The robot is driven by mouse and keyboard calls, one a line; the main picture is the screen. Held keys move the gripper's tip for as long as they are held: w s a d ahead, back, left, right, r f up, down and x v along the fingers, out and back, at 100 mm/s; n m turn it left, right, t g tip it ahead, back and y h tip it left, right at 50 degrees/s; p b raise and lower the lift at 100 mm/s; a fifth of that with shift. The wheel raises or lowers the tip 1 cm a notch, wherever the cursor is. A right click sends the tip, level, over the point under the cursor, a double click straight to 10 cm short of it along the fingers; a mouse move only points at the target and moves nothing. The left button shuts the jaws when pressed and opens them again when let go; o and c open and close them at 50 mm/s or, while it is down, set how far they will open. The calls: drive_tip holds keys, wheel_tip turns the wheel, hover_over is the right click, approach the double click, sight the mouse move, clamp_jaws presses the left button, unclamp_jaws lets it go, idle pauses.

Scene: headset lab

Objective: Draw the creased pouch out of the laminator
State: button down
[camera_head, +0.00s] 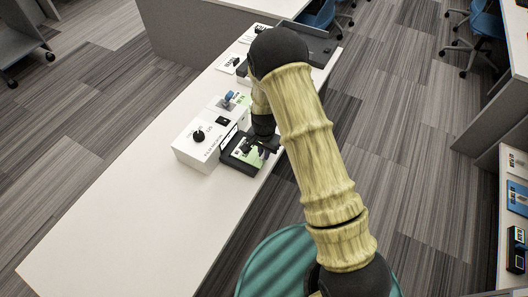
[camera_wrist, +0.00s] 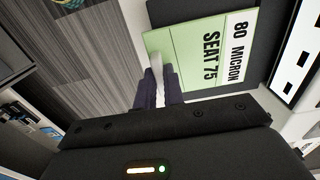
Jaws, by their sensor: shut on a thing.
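The laminator (camera_head: 195,148) is a white box with a black knob, standing on the long white table. A dark tray (camera_head: 234,163) adjoins its right side. On the tray lies the pouch (camera_head: 243,151), pale green and white. In the wrist view the pouch (camera_wrist: 190,57) reads "80 MICRON SEAT 75". My gripper (camera_head: 261,143) is at the pouch's outer edge, over the tray. In the wrist view my dark fingers (camera_wrist: 158,88) are shut on a pale upright strip at that edge. The crease cannot be made out, and my arm hides part of the tray.
A small device with a blue part (camera_head: 229,98) stands behind the laminator. More devices and a dark tray (camera_head: 318,48) are at the table's far end. The near part of the white table (camera_head: 120,220) is clear. A teal round top (camera_head: 270,265) lies below my arm.

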drive_tip(key=shift+r, duration=0.1)
drive_tip(key=shift+r+p, duration=1.85)
drive_tip(key=shift+r, duration=0.55)
